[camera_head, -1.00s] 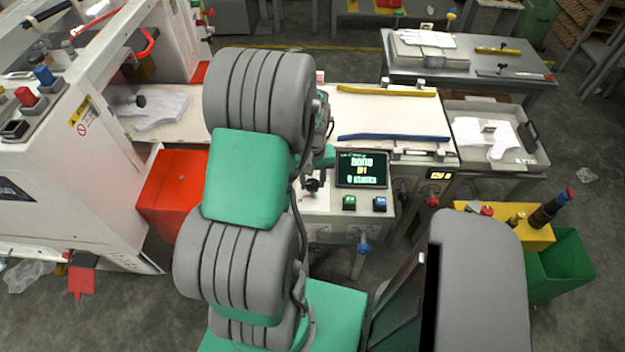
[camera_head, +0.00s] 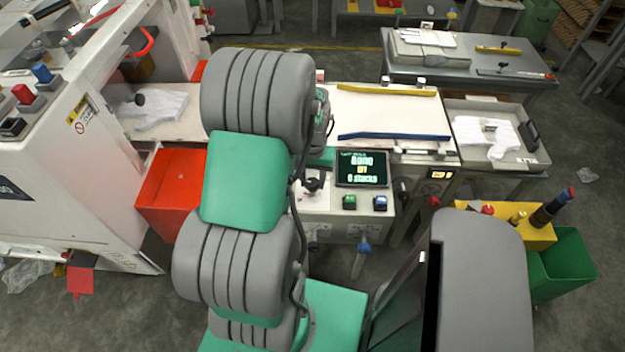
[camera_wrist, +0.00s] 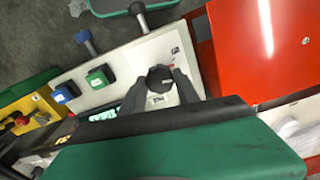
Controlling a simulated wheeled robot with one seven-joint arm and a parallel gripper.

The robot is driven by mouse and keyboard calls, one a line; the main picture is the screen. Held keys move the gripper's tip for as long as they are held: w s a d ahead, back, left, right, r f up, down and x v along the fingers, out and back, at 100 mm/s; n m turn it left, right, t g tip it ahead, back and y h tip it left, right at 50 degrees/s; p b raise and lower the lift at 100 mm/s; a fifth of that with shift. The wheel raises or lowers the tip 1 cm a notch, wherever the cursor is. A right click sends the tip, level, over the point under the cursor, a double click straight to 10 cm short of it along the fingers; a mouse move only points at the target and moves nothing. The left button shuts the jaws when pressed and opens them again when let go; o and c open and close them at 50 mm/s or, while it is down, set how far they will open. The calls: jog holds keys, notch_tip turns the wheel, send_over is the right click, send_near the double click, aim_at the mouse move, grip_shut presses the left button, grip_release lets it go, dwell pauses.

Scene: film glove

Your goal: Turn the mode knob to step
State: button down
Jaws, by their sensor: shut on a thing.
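The black mode knob (camera_wrist: 160,78) sits on the white control panel (camera_wrist: 125,68). My gripper (camera_wrist: 160,86) is shut on the knob, with one dark finger on each side of it in the wrist view. In the head view the knob (camera_head: 314,184) shows just right of my arm, and my gripper is mostly hidden behind the arm. The knob's pointer direction and its labels are too small to tell. The display (camera_head: 361,169) beside the knob shows green text with a yellow line that seems to read OFF.
A green button (camera_head: 349,202) and a blue button (camera_head: 380,203) are right of the knob. A red bin (camera_head: 172,190) stands left of the panel. Yellow (camera_head: 386,91) and blue (camera_head: 394,136) bars lie across the white bed behind.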

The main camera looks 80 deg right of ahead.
aim_at(313, 182)
jog(key=m+b, duration=0.1)
jog(key=m, duration=0.3)
jog(key=shift+m, duration=2)
jog(key=c, duration=0.9)
grip_release()
notch_tip(313, 182, up, 8)
jog(key=shift+f+b, duration=0.1)
jog(key=shift+b, duration=0.5)
